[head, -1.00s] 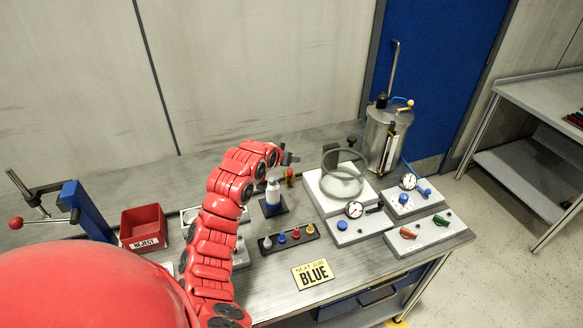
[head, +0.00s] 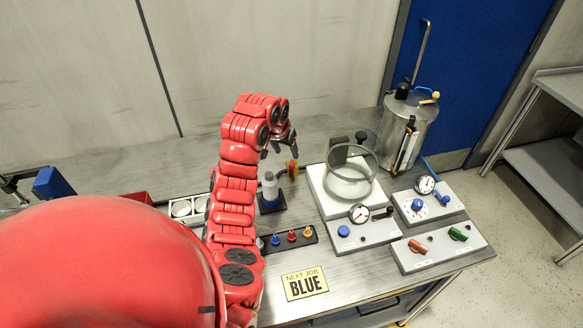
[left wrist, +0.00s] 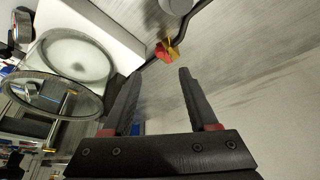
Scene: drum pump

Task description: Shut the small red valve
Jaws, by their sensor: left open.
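My left gripper (head: 279,153) is above the bench, close to the valve in the head view. In the left wrist view its two fingers (left wrist: 161,73) are apart with nothing between them. The valve lies beyond the fingertips, apart from them. My right gripper is not in view.
A glass dome (head: 350,179) on a white base stands right of the valve. Panels with gauges and knobs (head: 435,245) and a metal drum (head: 404,128) are further right. A NEXT JOB BLUE card (head: 305,284) lies in front.

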